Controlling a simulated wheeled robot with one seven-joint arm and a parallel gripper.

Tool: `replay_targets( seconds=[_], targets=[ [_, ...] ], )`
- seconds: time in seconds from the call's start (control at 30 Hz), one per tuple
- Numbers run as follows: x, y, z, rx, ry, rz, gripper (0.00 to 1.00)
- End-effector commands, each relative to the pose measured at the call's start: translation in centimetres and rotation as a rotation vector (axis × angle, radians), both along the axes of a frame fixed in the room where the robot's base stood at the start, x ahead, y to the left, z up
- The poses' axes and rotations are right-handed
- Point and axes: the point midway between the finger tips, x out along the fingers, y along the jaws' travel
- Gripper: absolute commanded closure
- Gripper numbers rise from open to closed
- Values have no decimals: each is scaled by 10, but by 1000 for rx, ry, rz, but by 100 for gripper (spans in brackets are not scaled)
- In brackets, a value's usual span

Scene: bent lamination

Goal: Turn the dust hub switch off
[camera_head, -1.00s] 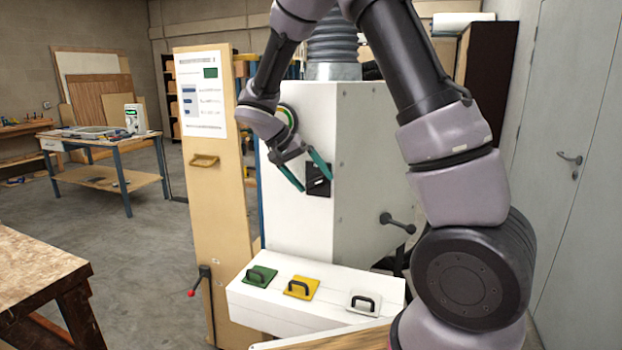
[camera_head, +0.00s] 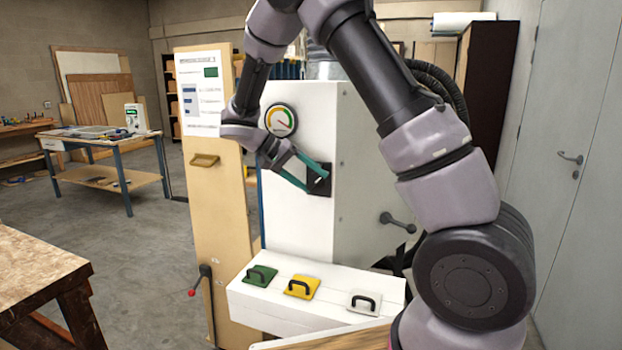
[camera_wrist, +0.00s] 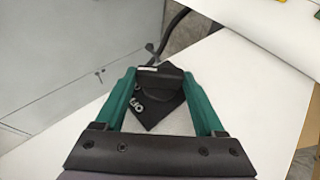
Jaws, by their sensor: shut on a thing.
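The dust hub switch (camera_wrist: 159,92) is a black rotary knob on a black square plate on the white front of the dust hub cabinet (camera_head: 300,225). White lettering shows on the plate in the wrist view, partly hidden. My gripper (camera_head: 316,175) has green fingers and is shut on the knob, one finger on each side, in the wrist view (camera_wrist: 157,78). In the head view the fingers cover part of the switch plate (camera_head: 320,188). Which position the knob points to is hard to tell.
A round gauge (camera_head: 281,120) sits above the switch. Below is a white box (camera_head: 328,291) with green, yellow and white handled lids. A tan panel (camera_head: 205,235) with a notice stands left. A black lever (camera_head: 397,222) sticks out on the cabinet's right side.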

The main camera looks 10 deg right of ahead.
Motion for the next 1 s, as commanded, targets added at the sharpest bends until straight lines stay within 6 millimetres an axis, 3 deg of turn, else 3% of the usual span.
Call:
replay_targets(
  seconds=[0.6,1.0],
  targets=[
    [4,7,-10,-464,305,4,84],
    [4,7,-13,-620,412,3,84]
  ],
)
